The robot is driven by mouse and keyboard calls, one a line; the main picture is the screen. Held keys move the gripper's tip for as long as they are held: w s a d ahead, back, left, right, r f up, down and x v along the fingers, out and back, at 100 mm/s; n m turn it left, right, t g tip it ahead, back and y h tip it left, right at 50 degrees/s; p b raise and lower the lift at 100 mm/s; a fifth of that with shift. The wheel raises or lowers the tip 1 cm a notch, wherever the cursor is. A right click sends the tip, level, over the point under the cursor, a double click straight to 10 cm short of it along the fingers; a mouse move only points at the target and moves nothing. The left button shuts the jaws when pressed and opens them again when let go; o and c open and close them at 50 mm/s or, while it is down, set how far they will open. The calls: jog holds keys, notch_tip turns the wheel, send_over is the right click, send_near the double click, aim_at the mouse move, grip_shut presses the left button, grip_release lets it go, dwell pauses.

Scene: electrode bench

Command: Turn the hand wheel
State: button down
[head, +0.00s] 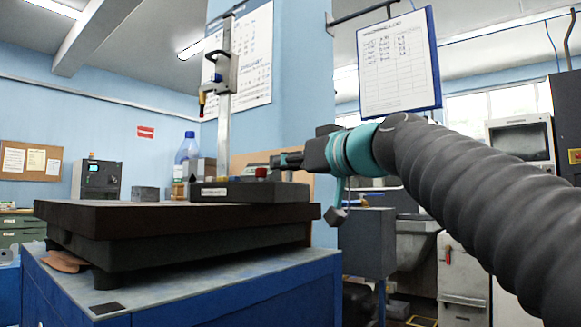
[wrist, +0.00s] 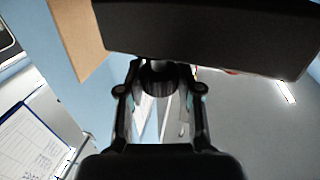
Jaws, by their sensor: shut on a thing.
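A stand with a dark labelled base (head: 249,191) and an upright metal column (head: 224,110) sits on a dark thick plate. My gripper (head: 278,160) reaches in from the right at the base's right end, just above its top. In the wrist view my gripper (wrist: 158,92) has its two fingers on either side of a dark round part, which looks like the hand wheel (wrist: 158,76), and is shut on it. The wheel lies against or close to the dark block (wrist: 210,35) that fills the top of that view. In the head view I cannot make out the wheel clearly.
The plate (head: 130,215) rests on a blue cabinet (head: 200,300). A red knob (head: 261,172) stands on the base close to my fingers. A blue-capped bottle (head: 187,148) stands behind. A clipboard (head: 400,62) hangs above my arm.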

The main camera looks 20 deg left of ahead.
jog(key=shift+s+r+m+t+h+p, duration=0.1)
jog(key=shift+r+m+t+h+p, duration=0.05)
jog(key=shift+m+t+h+p, duration=0.5)
jog(key=shift+m+t+h, duration=0.25)
jog(key=shift+t, duration=0.2)
jog(key=shift+m+t+h+p, duration=0.3)
jog(key=shift+h+p, duration=0.1)
jog(key=shift+p, duration=0.05)
jog(key=c, duration=0.7)
grip_release()
jog(key=shift+c, duration=0.2)
jog(key=v, duration=1.2)
